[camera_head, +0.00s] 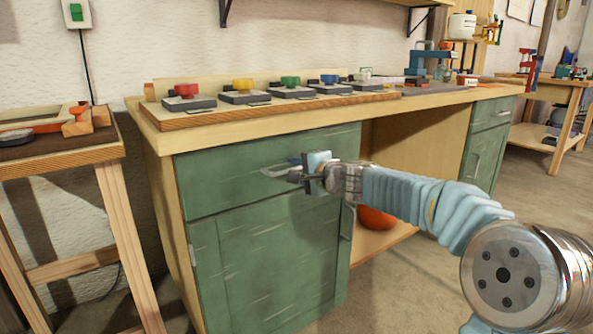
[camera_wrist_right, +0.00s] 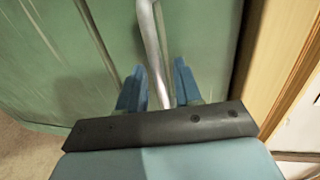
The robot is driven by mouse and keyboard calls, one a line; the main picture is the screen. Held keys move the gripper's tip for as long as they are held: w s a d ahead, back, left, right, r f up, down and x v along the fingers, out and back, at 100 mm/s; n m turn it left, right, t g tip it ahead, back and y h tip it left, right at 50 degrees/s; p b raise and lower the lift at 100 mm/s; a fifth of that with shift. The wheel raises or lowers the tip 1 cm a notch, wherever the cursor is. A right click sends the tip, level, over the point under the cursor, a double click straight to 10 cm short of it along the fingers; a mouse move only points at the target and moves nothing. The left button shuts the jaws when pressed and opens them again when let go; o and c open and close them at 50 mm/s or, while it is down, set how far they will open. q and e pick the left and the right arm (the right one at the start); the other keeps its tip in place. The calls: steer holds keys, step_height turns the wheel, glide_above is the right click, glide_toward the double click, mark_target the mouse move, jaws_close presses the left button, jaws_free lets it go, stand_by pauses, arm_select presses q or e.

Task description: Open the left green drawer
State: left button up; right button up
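The left green drawer (camera_head: 235,188) is the upper front of the bench's left cabinet, and it looks closed. Its metal handle (camera_head: 272,174) shows partly beside my right gripper (camera_head: 299,171). In the right wrist view the handle (camera_wrist_right: 149,30) runs as a bar between the two blue fingers of my right gripper (camera_wrist_right: 158,82). The fingers are apart, with a visible gap to the bar on each side, so the gripper is open around the handle. The drawer's green front (camera_wrist_right: 55,50) fills much of that view. My left gripper is not in view.
A green cabinet door (camera_head: 265,260) is below the drawer. The wooden workbench (camera_head: 240,131) carries a row of devices with coloured knobs (camera_head: 290,86). An orange round object (camera_head: 375,218) sits in the open bay. Another green drawer (camera_head: 492,113) is at right. A wooden table (camera_head: 60,160) stands left.

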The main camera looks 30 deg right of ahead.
steer(key=shift+w, duration=0.3)
jaws_close()
steer(key=shift+f, duration=0.1)
steer(key=shift+s, duration=0.15)
